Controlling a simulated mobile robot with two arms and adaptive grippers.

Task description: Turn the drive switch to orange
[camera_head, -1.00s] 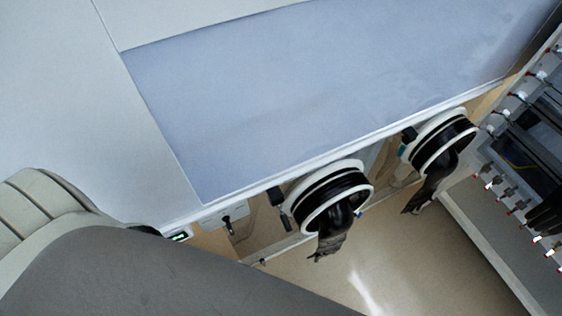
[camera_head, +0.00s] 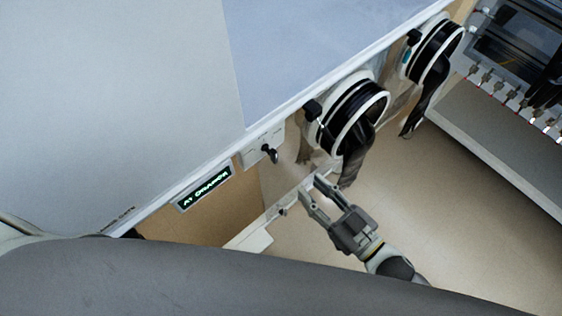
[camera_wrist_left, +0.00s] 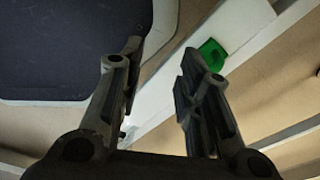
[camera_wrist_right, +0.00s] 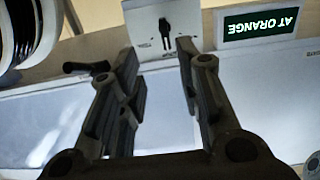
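The drive switch (camera_head: 269,153) is a black lever on a white plate at the cabinet's lower edge. It also shows in the right wrist view (camera_wrist_right: 165,32), where its lever points roughly along the picture's vertical. The lit sign (camera_head: 204,188) beside it reads "AT ORANGE" in the right wrist view (camera_wrist_right: 259,22). My right gripper (camera_head: 312,187) is open and empty, below and right of the switch and apart from it. My left gripper (camera_wrist_left: 162,50) is open and empty, seen only in its wrist view.
Two glove ports (camera_head: 352,112) (camera_head: 434,50) with dark hanging gloves line the cabinet edge right of the switch. A black handle (camera_head: 312,110) sits near the closer port. A green piece (camera_wrist_left: 211,54) lies on a white beam in the left wrist view. Tan floor is open below.

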